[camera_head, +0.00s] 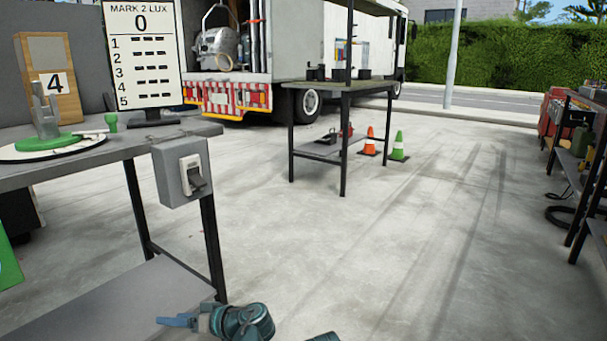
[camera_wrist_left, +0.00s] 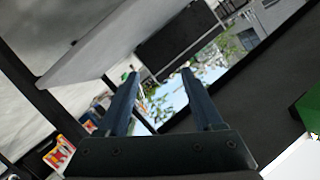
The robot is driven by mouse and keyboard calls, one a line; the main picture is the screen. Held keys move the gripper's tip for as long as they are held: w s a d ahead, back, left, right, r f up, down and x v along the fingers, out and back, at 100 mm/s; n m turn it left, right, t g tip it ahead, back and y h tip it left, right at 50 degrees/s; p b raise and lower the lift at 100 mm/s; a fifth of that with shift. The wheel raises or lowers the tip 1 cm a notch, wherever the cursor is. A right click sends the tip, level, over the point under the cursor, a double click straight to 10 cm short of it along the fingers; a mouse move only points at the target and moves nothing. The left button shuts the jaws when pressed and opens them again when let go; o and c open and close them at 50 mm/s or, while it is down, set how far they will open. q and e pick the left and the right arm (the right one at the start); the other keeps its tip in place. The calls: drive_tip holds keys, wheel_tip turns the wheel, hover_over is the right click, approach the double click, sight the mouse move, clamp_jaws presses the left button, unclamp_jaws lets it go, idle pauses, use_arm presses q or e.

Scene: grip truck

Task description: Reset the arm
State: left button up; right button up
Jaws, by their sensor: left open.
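My left gripper (camera_head: 172,321) is low at the bottom of the head view, in front of the near table's lower shelf. In the left wrist view its two fingers (camera_wrist_left: 160,76) stand apart with nothing between them. The wrist view is tilted and shows the underside of a table surface and a dark frame beyond the fingers. My right gripper is not in the head view.
The near table (camera_head: 130,147) at left carries a switch box (camera_head: 182,172) on its corner and a scoreboard sign (camera_head: 143,60). A second table (camera_head: 345,88), two cones (camera_head: 398,147) and a truck (camera_head: 233,98) stand beyond. Shelves (camera_head: 590,150) line the right. The middle floor is clear.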

use_arm(q)
drive_tip(key=s+d+f+m+g+h, duration=0.1)
drive_tip(key=s+f+m+h, duration=0.15)
drive_tip(key=f, duration=0.25)
drive_tip(key=s+d+f+m+g+h, duration=0.1)
drive_tip(key=s+d+f+h, duration=0.1)
drive_tip(key=f+h, duration=0.3)
drive_tip(key=s+d+f+m+g+h, duration=0.1)
drive_tip(key=d+f+m+h, duration=0.15)
drive_tip(key=d, duration=0.25)
drive_tip(key=s+d+f+m+h, duration=0.2)
drive_tip(key=d+f+h, duration=0.1)
drive_tip(key=d+h, duration=0.15)
drive_tip(key=s+d+r+m+y+p, duration=0.15)
drive_tip(key=d+r+p, duration=0.25)
drive_tip(key=r+p, duration=0.4)
drive_tip(key=s+d+r+m+g+p, duration=0.15)
drive_tip(key=d+r+p, duration=0.25)
drive_tip(key=r+p, duration=0.4)
drive_tip(key=s+d+r+m+p, duration=0.1)
drive_tip(key=s+d+r+p, duration=0.25)
drive_tip(key=r+p, duration=0.4)
wheel_tip(320, 180, up, 35)
drive_tip(key=p, duration=3.5)
drive_tip(key=shift+w+r+n+p, duration=0.2)
drive_tip(key=shift+w+n+p, duration=0.1)
drive_tip(key=shift+w+p, duration=0.1)
